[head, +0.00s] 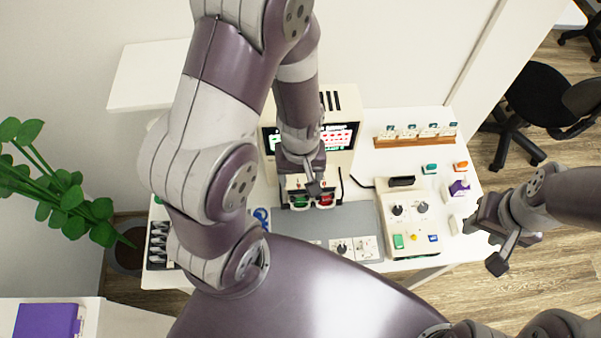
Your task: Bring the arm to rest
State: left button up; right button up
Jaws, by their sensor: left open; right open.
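My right gripper (483,244) is open and empty, held beyond the right edge of the table.
A screen device (348,100) stands at the back of the table (440,260). A grey mat (362,215) lies in front, beside a panel with knobs (411,212). A wooden card rack (415,141) stands back right. A plant (60,190) is at left, an office chair (540,95) at right.

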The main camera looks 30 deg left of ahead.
dwell(0.5)
pick_arm(q)
jog(key=r+m+b, duration=0.1)
jog(key=m+b, duration=0.1)
jog(key=r+m+t+b, duration=0.1)
jog(key=m, duration=0.1)
jog(key=r+m+b, duration=0.2)
jog(key=shift+w+a+r+m+b, duration=0.1)
jog(key=shift+w+a+m+b, duration=0.15)
jog(key=shift+m+b, duration=0.05)
jog(key=shift+s, duration=0.15)
dwell(1.4)
